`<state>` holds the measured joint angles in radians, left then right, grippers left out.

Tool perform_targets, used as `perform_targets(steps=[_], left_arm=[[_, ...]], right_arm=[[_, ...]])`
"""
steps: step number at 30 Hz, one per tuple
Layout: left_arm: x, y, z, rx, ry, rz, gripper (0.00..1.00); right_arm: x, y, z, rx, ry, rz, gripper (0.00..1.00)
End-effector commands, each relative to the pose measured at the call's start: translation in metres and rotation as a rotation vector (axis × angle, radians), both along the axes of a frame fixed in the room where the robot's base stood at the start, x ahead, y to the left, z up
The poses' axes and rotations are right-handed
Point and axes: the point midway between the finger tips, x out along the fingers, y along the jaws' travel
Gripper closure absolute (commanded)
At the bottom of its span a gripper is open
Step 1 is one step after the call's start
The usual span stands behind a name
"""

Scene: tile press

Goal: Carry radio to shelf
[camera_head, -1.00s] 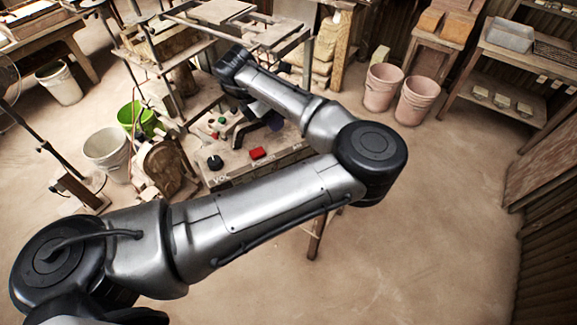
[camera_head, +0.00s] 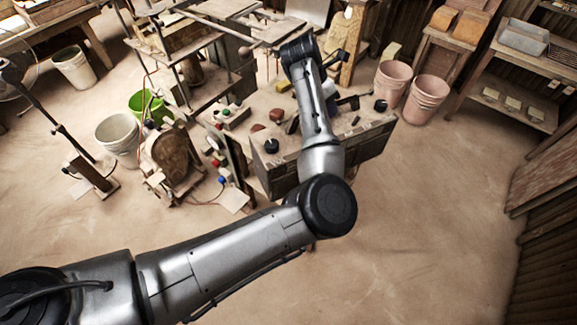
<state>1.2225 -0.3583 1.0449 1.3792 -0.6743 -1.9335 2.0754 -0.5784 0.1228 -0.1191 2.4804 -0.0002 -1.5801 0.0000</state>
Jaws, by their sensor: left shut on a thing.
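My left arm comes in from the lower left, and its forearm reaches over the wooden workbench (camera_head: 345,150). My left gripper (camera_head: 331,90) is above the back part of that bench, partly hidden behind my own forearm. It is shut on a small dark thing that looks to be the radio (camera_head: 330,101); its details are too small and covered to make out. A wooden shelf (camera_head: 508,62) with lower boards stands at the far right, well apart from the gripper. My right gripper is not in view.
Small loose things, among them a black knob (camera_head: 271,146), lie on the bench. Two pink buckets (camera_head: 427,98) stand between bench and shelf. A green bucket (camera_head: 148,105) and white bucket (camera_head: 117,137) stand left. The floor (camera_head: 430,210) at right is clear.

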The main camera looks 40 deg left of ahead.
Motion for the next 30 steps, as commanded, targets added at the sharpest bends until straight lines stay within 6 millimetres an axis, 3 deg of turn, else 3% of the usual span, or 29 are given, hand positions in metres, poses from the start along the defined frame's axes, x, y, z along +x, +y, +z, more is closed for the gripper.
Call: perform_targets(steps=[8, 21, 30], left_arm=[[0.000, 0.009, -0.001, 0.000, -0.004, 0.110, 1.00], [0.010, 0.081, -0.044, -0.002, -0.002, 0.117, 1.00], [0.014, 0.111, -0.063, -0.002, -0.004, 0.116, 1.00]], right_arm=[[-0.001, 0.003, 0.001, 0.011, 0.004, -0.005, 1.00], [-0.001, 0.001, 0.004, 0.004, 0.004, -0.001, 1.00], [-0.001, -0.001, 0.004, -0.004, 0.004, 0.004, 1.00]])
